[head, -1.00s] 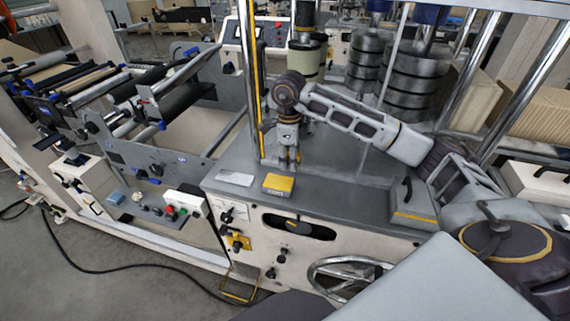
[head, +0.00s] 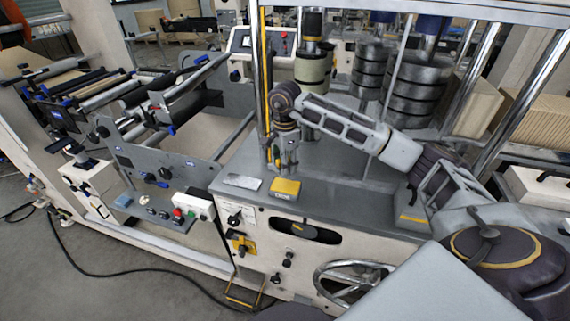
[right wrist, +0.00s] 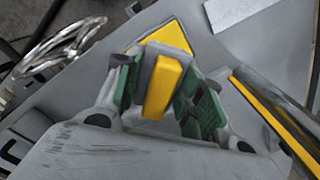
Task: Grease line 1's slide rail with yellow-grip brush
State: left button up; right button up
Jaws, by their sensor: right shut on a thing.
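My right gripper (head: 282,163) is over the grey machine top, beside an upright post with a yellow stripe (head: 266,85). In the right wrist view its green-padded fingers (right wrist: 160,92) are shut on a yellow block-shaped grip (right wrist: 163,85), which looks like the brush's handle. The brush's bristles are hidden. The yellow-striped strip also shows in the right wrist view (right wrist: 265,112), to the right of the fingers and apart from them. I cannot tell for sure which part is line 1's slide rail. My left gripper is not in view.
A yellow-topped box (head: 286,188) sits on the machine top just below the gripper, with a pale flat plate (head: 242,182) to its left. A handwheel (head: 352,283) is on the front panel. Rollers (head: 100,95) stand at left, and stacked dark discs (head: 415,90) behind the arm.

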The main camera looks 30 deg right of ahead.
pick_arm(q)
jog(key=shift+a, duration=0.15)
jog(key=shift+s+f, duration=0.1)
pick_arm(e)
jog(key=shift+f, duration=0.15)
jog(key=shift+f, duration=0.15)
jog(key=b, duration=0.3)
send_over(285, 185)
jog(key=shift+f, duration=2.6)
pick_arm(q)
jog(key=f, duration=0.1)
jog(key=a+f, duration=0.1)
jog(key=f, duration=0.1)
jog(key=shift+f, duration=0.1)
pick_arm(e)
jog(key=shift+f, duration=0.1)
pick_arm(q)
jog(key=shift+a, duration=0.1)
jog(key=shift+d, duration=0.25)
pick_arm(e)
jog(key=shift+s, duration=0.1)
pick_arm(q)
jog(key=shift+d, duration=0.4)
pick_arm(e)
jog(key=shift+f, duration=0.1)
